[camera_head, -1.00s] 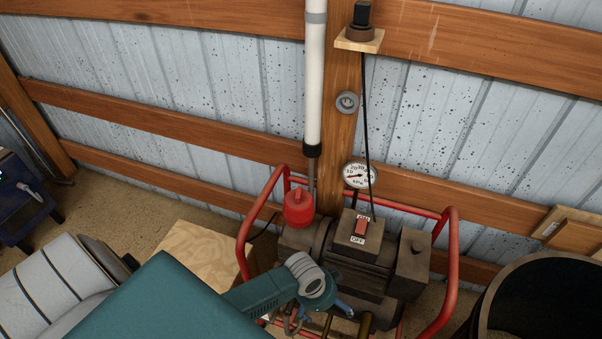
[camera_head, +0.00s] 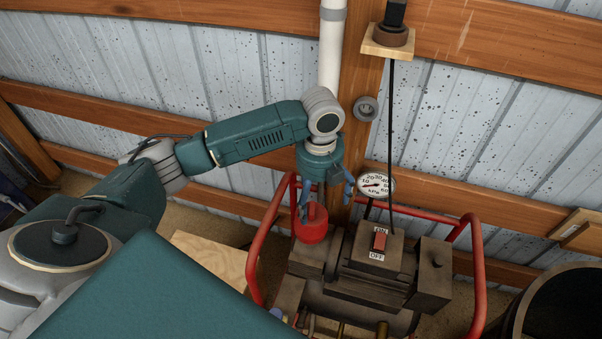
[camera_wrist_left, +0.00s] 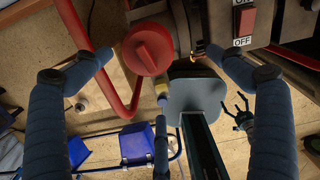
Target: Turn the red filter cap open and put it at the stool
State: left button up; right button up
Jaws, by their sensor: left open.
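The red filter cap (camera_head: 311,228) sits on the left of the dark compressor, partly covered by my gripper. My left gripper (camera_head: 326,203) points down at the cap, open, with its blue fingers apart. In the left wrist view the round red cap (camera_wrist_left: 150,47) shows its raised grip bar and lies between the spread fingertips of the gripper (camera_wrist_left: 158,54). I see no clear contact. I cannot surely identify the stool; a light wooden top (camera_head: 212,258) stands left of the compressor.
The compressor (camera_head: 370,290) has a red tube frame (camera_head: 268,240) around it, a gauge (camera_head: 377,186) and a red switch (camera_head: 380,240). A white pipe (camera_head: 331,60) stands behind the gripper. A dark round container (camera_head: 560,305) is at the lower right.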

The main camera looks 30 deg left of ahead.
aim_at(312, 208)
pick_arm(q)
jog(key=shift+w+a+r+m, duration=0.15)
jog(key=shift+a+r, duration=0.05)
jog(key=shift+a, duration=0.25)
jog(key=shift+w+a+r+m, duration=0.1)
jog(key=shift+a+r+m, duration=0.1)
jog(key=shift+a, duration=0.2)
jog(key=shift+w+a+f, duration=0.1)
jog(key=shift+a, duration=0.25)
jog(key=shift+f, duration=0.4)
jog(key=f, duration=0.4)
jog(key=shift+s+d+p, duration=0.3)
jog(key=shift+d, duration=0.1)
notch_tip(312, 208, down, 4)
jog(key=shift+w+a, duration=0.15)
jog(key=shift+f, duration=0.7)
pick_arm(e)
jog(key=shift+a+r, duration=0.1)
jog(key=shift+r, duration=0.25)
pick_arm(q)
jog(key=shift+c, duration=0.6)
